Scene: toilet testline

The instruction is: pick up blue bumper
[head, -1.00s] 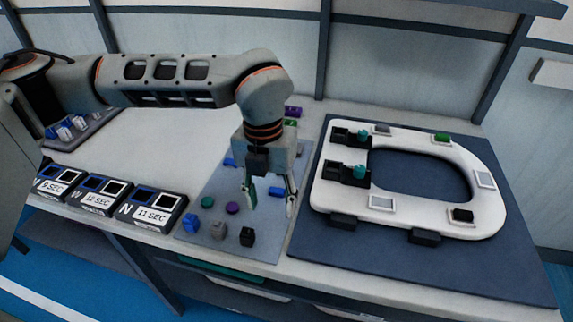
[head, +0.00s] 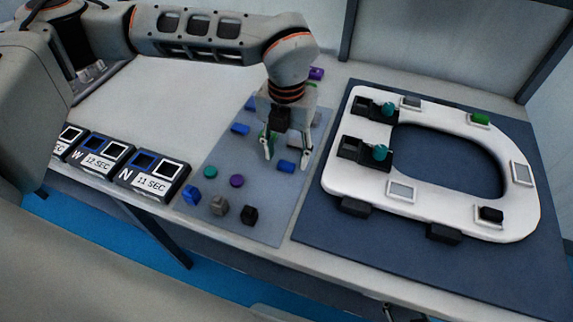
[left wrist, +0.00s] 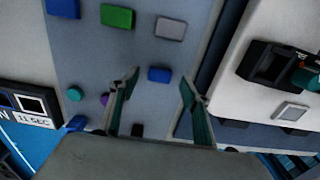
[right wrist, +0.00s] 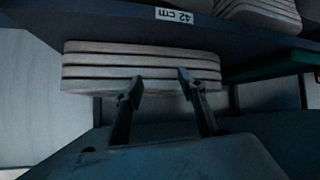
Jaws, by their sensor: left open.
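A small blue rectangular bumper (head: 286,167) lies on the grey mat (head: 215,228). In the left wrist view the bumper (left wrist: 160,74) shows between my fingertips. My left gripper (head: 287,160) is open and empty, pointing down just above and behind this piece. Its fingertips also show in the left wrist view (left wrist: 160,79). Another blue piece (head: 240,129) lies further left on the mat, and a blue cube (head: 191,195) lies near the front left.
The white toilet seat (head: 360,185) lies on a dark blue mat to the right. Timer boxes (head: 152,179) stand at the left. A green disc (head: 210,172), a purple disc (head: 237,181), a grey cube (head: 219,206) and a black cube (head: 249,215) lie at the front.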

